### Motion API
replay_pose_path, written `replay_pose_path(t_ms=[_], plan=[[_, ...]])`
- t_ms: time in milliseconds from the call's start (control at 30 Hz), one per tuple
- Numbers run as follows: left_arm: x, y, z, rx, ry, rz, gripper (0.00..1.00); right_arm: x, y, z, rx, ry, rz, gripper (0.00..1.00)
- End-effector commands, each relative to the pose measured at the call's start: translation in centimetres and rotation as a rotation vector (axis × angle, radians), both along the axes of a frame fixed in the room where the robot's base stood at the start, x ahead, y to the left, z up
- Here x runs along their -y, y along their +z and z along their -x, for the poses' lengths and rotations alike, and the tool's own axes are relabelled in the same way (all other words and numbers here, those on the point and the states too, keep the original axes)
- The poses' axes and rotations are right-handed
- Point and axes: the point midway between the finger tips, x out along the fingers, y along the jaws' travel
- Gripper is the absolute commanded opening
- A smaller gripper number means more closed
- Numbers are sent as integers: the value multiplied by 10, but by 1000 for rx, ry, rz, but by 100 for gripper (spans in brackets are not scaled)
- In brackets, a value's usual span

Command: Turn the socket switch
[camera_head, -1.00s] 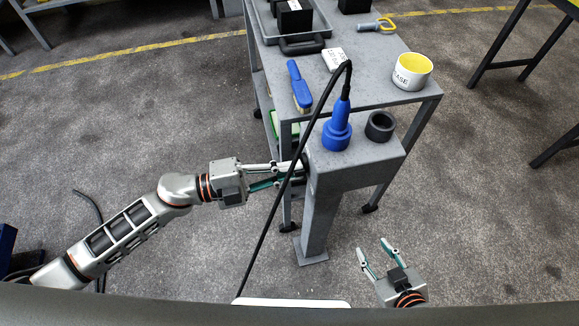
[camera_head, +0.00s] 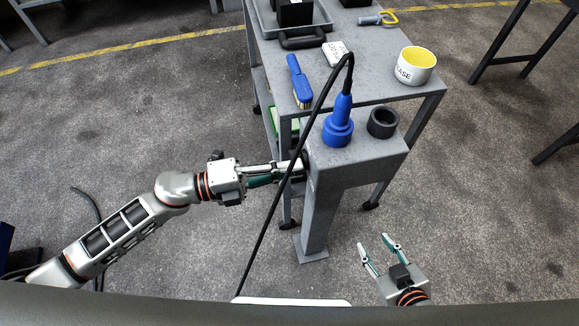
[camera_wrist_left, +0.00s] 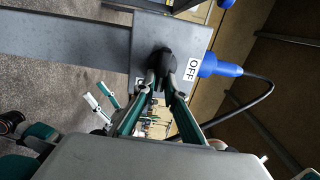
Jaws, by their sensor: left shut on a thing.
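The socket switch (camera_wrist_left: 161,62) is a black knob on the side of the grey socket box (camera_head: 350,159). In the left wrist view, a white label reading "OFF" (camera_wrist_left: 193,69) is beside it. My left gripper (camera_head: 302,168) is at the box's left side, and its fingers (camera_wrist_left: 164,85) are closed on the knob. In the head view the knob is mostly hidden by the fingers. A blue plug (camera_head: 338,124) with a black cable stands upright on top of the box. My right gripper (camera_head: 375,246) is open and empty at the lower right, apart from the box.
A dark round socket ring (camera_head: 383,122) is on the box top beside the plug. The black cable (camera_head: 277,207) hangs across the front of my left gripper. Behind is a grey trolley (camera_head: 385,90) with a white-yellow grease tin (camera_head: 415,66), a blue brush (camera_head: 299,80) and a tray.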

Motion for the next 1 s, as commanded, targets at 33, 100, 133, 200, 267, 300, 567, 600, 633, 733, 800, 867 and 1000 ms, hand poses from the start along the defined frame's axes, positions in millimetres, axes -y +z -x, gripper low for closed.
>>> replay_pose_path(t_ms=[33,100,133,200,267,300,567,600,633,733,800,867,1000], plan=[[0,-1,1,2,-1,-1,0,0,-1,0,-2,1,1,40],[0,-1,1,2,-1,-1,14,0,-2,1,-4,1,2,40],[0,-1,1,2,-1,-1,21,0,-2,1,-4,1,1,40],[0,-1,1,1,-1,-1,28,0,-3,2,-6,1,2,40],[0,-1,0,1,-1,-1,28,0,-4,2,-7,1,2,40],[0,-1,0,1,0,-1,28,0,-4,2,-7,2,2,40],[-3,-1,1,-1,1,-2,28,-2,-5,5,-12,-1,-3,40],[-6,-1,2,-1,1,-3,28,-1,-5,5,-12,-1,-3,40],[-9,-2,2,-1,2,-3,28,-1,-5,5,-11,-1,-3,40],[-24,-2,6,-3,1,-3,28,-1,-4,4,-10,-1,-2,40],[-37,-2,10,-2,2,-5,28,-1,-4,4,-10,-2,-2,40],[-49,-2,14,-2,1,-5,28,-1,-4,4,-10,-2,-2,40],[-77,-2,21,-3,1,-4,28,-1,-4,4,-9,-1,-1,40]])
